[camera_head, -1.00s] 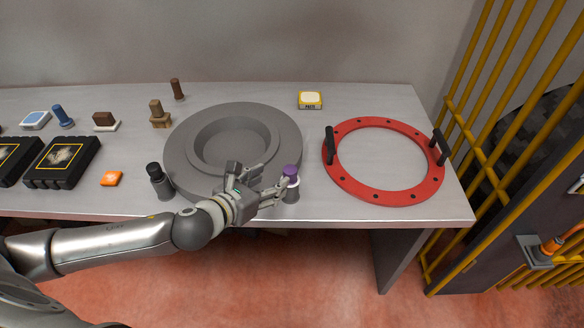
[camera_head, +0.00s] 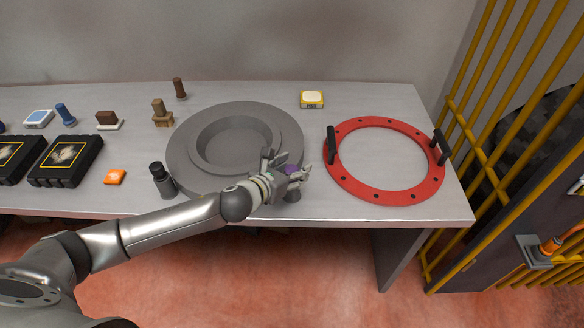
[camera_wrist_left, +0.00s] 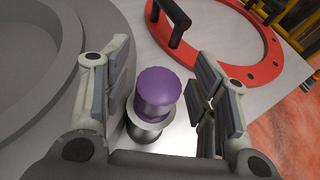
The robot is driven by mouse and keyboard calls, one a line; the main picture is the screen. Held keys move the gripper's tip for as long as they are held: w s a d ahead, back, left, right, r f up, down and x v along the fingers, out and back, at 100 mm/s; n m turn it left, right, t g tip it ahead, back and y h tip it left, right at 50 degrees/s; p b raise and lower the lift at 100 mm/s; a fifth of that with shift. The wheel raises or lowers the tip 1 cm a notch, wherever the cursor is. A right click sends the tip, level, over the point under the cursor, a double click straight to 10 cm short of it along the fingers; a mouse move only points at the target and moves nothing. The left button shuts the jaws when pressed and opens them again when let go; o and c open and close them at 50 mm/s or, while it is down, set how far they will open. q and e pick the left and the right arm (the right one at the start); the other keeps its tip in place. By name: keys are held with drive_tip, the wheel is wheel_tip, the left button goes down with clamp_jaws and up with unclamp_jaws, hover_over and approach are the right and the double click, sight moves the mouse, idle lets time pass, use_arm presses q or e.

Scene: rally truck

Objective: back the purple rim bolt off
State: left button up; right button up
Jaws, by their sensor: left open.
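The purple rim bolt (camera_wrist_left: 158,91) has a purple cap above a metal collar and stands upright at the front right edge of the grey round rim (camera_head: 182,152). In the head view the bolt (camera_head: 291,170) is mostly hidden behind my left gripper (camera_head: 292,172). In the left wrist view my left gripper (camera_wrist_left: 160,85) is open, with one finger on each side of the bolt and gaps visible between the fingers and the cap. My right gripper is in neither view.
A red ring (camera_head: 375,194) with two black handles lies to the right. A black-capped bolt (camera_head: 161,180) stands at the rim's front left.

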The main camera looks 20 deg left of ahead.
use_arm(q)
drive_tip(key=c, duration=1)
drive_tip(key=shift+c, duration=0.2)
drive_tip(key=shift+y, duration=0.3)
